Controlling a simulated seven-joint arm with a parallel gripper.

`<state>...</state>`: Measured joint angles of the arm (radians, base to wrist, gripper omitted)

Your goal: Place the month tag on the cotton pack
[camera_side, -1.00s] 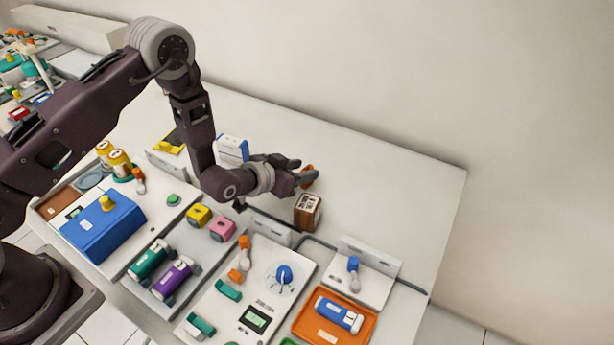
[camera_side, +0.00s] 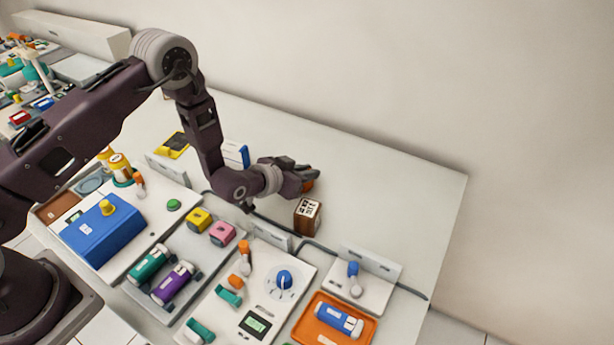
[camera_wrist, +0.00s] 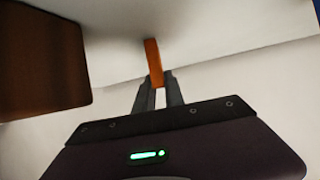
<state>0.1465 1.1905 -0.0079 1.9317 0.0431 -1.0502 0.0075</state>
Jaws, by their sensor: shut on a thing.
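My gripper (camera_side: 308,176) is shut on a small orange piece (camera_side: 308,186), which looks like the month tag, above the white table behind the front panels. In the wrist view the orange tag (camera_wrist: 154,62) stands out as a narrow strip from the fingertips (camera_wrist: 158,97). A brown box with a printed white label (camera_side: 307,214) stands on the table just in front of the gripper, apart from it. A white and blue box (camera_side: 236,154) stands behind my forearm, partly hidden. I cannot tell for sure which box is the cotton pack.
A brown block fills the wrist view's left side (camera_wrist: 45,60). In front are panels with a blue case (camera_side: 102,228), yellow and pink blocks, green and purple cylinders, a blue dial and an orange tray (camera_side: 310,335). The table's right rear is clear.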

